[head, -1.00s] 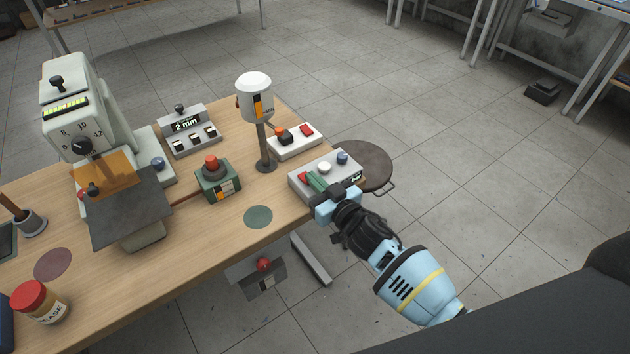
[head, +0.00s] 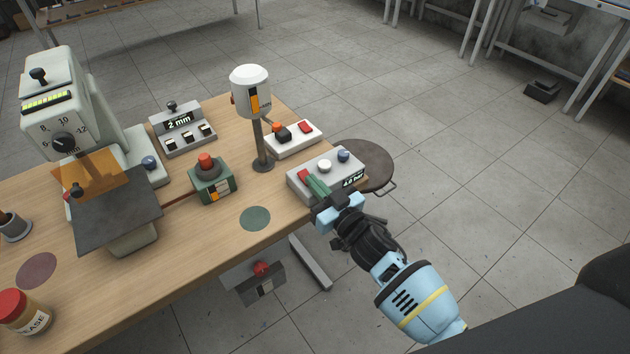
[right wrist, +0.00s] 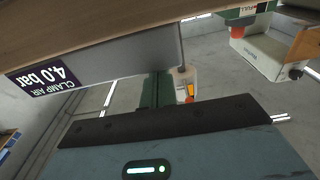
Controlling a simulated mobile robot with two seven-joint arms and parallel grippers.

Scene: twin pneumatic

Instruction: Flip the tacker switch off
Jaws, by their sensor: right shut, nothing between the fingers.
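A grey control box (head: 340,166) stands at the table's right corner, with a red switch (head: 304,175), a white knob (head: 324,166) and a blue knob (head: 343,156). Its label (right wrist: 46,76) reads "CLAMP AIR 4.0 bar" in the right wrist view. My right gripper (head: 313,182) is shut and empty, its green fingertips at the red switch; I cannot tell whether they touch it. The fingers (right wrist: 157,90) partly show in the right wrist view. A white box (head: 293,138) behind has another red switch (head: 305,127). No readable label names the tacker switch. My left gripper is out of view.
A white-headed post (head: 262,130) and a green box with a red button (head: 211,180) stand left of the grey box. A machine with a dial (head: 65,130) and a "2 mm" unit (head: 183,128) stand further left. A round stool (head: 365,162) is beyond the table's right edge.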

